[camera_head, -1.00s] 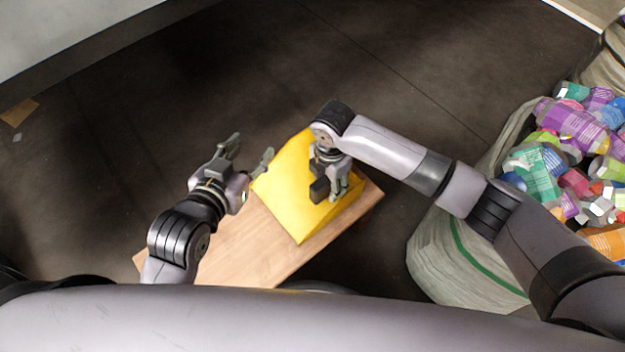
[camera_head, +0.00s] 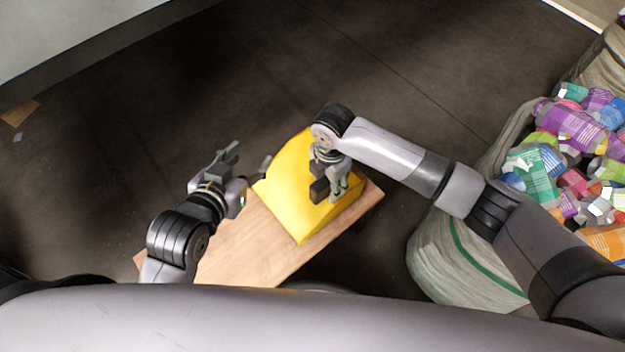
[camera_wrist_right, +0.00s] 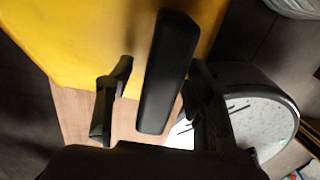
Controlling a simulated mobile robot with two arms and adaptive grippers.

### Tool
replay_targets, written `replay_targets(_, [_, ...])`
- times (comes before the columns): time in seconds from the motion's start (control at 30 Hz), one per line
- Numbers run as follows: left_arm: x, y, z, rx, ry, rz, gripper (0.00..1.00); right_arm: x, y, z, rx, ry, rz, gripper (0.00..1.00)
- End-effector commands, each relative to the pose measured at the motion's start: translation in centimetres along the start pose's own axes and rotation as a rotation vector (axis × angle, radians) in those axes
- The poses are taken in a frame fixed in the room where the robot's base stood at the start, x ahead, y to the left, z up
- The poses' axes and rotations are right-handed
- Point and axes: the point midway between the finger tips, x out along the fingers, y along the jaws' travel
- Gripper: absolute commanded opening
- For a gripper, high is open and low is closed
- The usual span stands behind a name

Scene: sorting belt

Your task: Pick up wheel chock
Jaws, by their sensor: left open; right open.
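The wheel chock (camera_head: 290,186) is a large yellow wedge on a wooden board (camera_head: 236,255). Its yellow surface fills the upper left of the right wrist view (camera_wrist_right: 80,35). My right gripper (camera_head: 339,188) is over the chock's right part, pointing down, and hides some of it. In the right wrist view its open fingers (camera_wrist_right: 160,70) stand on either side of a black bar (camera_wrist_right: 163,90) in front of the yellow surface. I cannot tell how the bar is attached. My left gripper (camera_head: 247,160) is open and empty, just left of the chock.
A pale sack (camera_head: 450,255) full of colourful bottles (camera_head: 570,140) stands at the right, under my right arm. A grey wall or panel (camera_head: 60,30) is at the upper left. Dark floor (camera_head: 250,60) beyond the board is clear.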

Motion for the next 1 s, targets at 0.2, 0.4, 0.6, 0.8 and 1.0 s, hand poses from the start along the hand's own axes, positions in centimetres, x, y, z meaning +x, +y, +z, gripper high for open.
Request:
replay_targets(0.2, [-0.07, -0.07, 0.17, 0.0, -0.012, -0.001, 0.48, 0.06, -0.01, -0.02, 0.0, 0.0, 0.0, 0.48])
replay_targets(0.4, [-0.14, -0.11, 0.55, 0.0, -0.031, -0.002, 0.48, 0.12, -0.01, -0.02, 0.0, 0.0, -0.001, 0.48])
replay_targets(0.6, [-0.18, -0.14, 0.72, 0.0, -0.039, -0.003, 0.48, 0.16, -0.01, -0.01, 0.0, 0.0, -0.001, 0.48])
replay_targets(0.8, [-0.19, -0.16, 0.78, 0.0, -0.041, -0.004, 0.48, 0.18, -0.01, -0.01, 0.0, 0.0, 0.0, 0.48])
replay_targets(1.0, [-0.2, -0.17, 0.78, 0.0, -0.041, -0.004, 0.48, 0.17, -0.01, -0.01, 0.0, 0.0, 0.0, 0.4])
